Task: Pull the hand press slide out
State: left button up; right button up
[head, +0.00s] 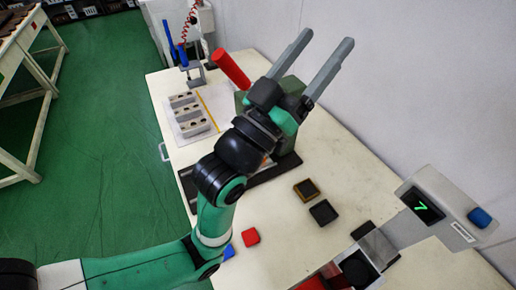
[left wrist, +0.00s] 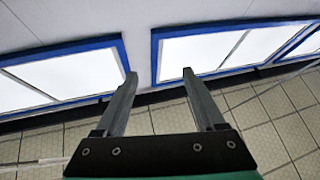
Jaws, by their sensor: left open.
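The hand press (head: 297,94) stands on the table, with a green body and a red lever handle (head: 232,68). Its dark base (head: 283,164) shows partly below my left arm. My arm hides much of the press, and I cannot make out its slide clearly. My left gripper (head: 328,40) is open and empty, raised with its fingers pointing up and right, in front of the press in the picture. In the left wrist view the two fingers (left wrist: 160,74) are spread apart with nothing between them. My right gripper is not in view.
A white board with grey mould blocks (head: 185,99) lies left of the press. Small black trays (head: 323,212), a red block (head: 251,237) and a blue piece (head: 229,252) lie nearer. A device with a green display (head: 422,206) stands at right. The wrist view shows blue-framed windows (left wrist: 215,50).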

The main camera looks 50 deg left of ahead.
pick_arm(q)
jog(key=a+f+n+g+y+p, duration=0.15)
jog(key=a+f+g, duration=0.35)
jog(key=f, duration=0.8)
jog(key=a+f+n+g+y, duration=0.15)
jog(key=a+f, duration=0.45)
jog(key=f, duration=0.6)
jog(key=s+a+f+g, duration=0.1)
jog(key=s+f+g, duration=0.1)
jog(key=s+f, duration=0.2)
jog(key=s+a+f+g+y+p, duration=0.1)
jog(key=s+a+f+g, duration=0.1)
jog(key=s+f, duration=0.3)
jog(key=s+a+f+n+g, duration=0.1)
jog(key=s+f, duration=0.4)
jog(key=f, duration=0.6)
jog(key=shift+a+f+g+p, duration=0.2)
jog(key=shift+a+g+p, duration=0.15)
jog(key=shift+a+g, duration=0.45)
jog(key=shift+y, duration=0.3)
jog(key=b+x, duration=0.3)
jog(key=x, duration=0.8)
jog(key=shift+w+f+b, duration=0.15)
jog(key=shift+w+b, duration=0.2)
grip_shut()
